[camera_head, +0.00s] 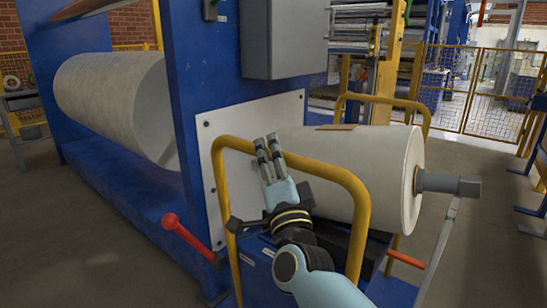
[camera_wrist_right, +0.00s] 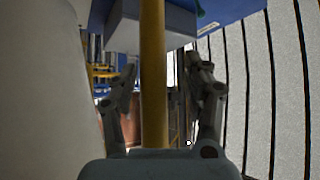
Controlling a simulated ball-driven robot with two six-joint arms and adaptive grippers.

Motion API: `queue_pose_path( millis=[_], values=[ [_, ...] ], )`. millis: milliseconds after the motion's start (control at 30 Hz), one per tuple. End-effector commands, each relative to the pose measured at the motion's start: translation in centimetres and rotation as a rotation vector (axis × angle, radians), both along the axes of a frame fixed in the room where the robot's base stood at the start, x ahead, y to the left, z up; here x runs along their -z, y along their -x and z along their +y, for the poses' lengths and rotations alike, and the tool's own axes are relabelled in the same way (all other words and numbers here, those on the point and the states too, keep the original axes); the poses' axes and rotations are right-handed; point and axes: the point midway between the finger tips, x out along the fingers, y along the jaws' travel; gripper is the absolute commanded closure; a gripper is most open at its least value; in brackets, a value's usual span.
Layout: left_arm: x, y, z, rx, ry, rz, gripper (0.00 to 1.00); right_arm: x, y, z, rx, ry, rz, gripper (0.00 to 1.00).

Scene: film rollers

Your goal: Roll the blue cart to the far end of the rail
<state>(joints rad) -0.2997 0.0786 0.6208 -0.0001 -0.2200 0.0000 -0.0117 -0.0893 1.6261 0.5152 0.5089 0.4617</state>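The blue cart (camera_head: 262,262) stands beside the blue machine, with a yellow tube handle (camera_head: 335,173) at its near side and another yellow frame at its far side. A large pale roll (camera_head: 345,170) lies across the cart. My right gripper (camera_head: 266,143) is at the top bar of the near handle. In the right wrist view the yellow bar (camera_wrist_right: 153,85) runs between the two open fingers (camera_wrist_right: 168,75), with a gap on each side. The rail is not clearly seen. My left gripper is not in view.
A blue machine frame (camera_head: 185,110) with another pale roll (camera_head: 115,100) stands at the left. A red-knobbed lever (camera_head: 190,238) sticks out left of the cart, and an orange handle (camera_head: 405,259) is at its right. Open grey floor lies at the right, before yellow fencing (camera_head: 488,90).

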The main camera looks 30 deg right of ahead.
Motion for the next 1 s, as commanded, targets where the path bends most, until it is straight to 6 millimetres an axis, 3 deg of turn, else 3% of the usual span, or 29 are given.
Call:
queue_pose_path(
  millis=[167,600,1000],
  values=[
    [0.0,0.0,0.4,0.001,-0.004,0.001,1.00,0.5,0.6,0.2,-0.001,-0.001,0.005,0.51],
    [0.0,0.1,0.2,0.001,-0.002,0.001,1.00,2.9,6.3,2.0,0.001,0.000,0.001,0.51],
    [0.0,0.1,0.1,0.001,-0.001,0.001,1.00,3.0,6.5,2.1,0.000,0.000,0.000,0.51]
  ],
)
